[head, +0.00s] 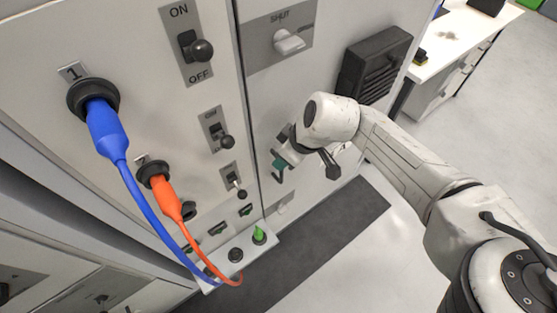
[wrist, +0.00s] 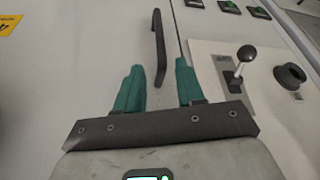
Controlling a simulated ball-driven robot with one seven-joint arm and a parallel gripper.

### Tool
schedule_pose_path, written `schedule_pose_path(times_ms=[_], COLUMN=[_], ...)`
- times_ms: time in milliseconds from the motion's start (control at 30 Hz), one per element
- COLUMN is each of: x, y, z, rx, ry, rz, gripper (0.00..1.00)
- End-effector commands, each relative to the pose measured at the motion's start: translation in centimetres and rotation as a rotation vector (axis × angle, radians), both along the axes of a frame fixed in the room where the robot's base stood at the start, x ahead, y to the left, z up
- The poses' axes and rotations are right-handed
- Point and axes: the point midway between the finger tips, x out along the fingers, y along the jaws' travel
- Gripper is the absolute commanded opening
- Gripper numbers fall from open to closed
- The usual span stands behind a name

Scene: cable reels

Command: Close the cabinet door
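The cabinet door (head: 268,95) is the light grey panel with a latch knob (head: 289,40) under the word SHUT. It stands beside the switch panel with a thin dark seam between them; I cannot tell whether it is fully closed. My gripper (head: 279,168) is low in front of the door. In the wrist view my gripper (wrist: 159,68) has its two green fingers spread apart. A dark bar handle (wrist: 158,35) on a pale panel lines up with the gap between them. I see no finger pressing on the handle.
The switch panel (head: 150,50) has levers, and a blue plug (head: 107,128) and an orange plug (head: 168,195) with hanging cables. A small ledge (head: 220,268) juts out below. A black vent box (head: 375,62) sits on the door. A white desk (head: 470,40) stands behind; open floor lies right.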

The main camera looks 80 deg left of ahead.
Motion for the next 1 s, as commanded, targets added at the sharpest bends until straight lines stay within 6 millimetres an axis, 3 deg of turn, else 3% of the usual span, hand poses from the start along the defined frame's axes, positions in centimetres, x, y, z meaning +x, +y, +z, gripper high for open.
schedule_pose_path(times_ms=[100,300,1000], x=[0.6,1.0,1.0], y=[-0.6,-1.1,-1.2], z=[1.6,2.9,3.0], rx=[-0.002,-0.006,-0.007], ry=[-0.001,-0.001,-0.002], rz=[0.002,0.0,0.0], gripper=[0.38,0.38,0.38])
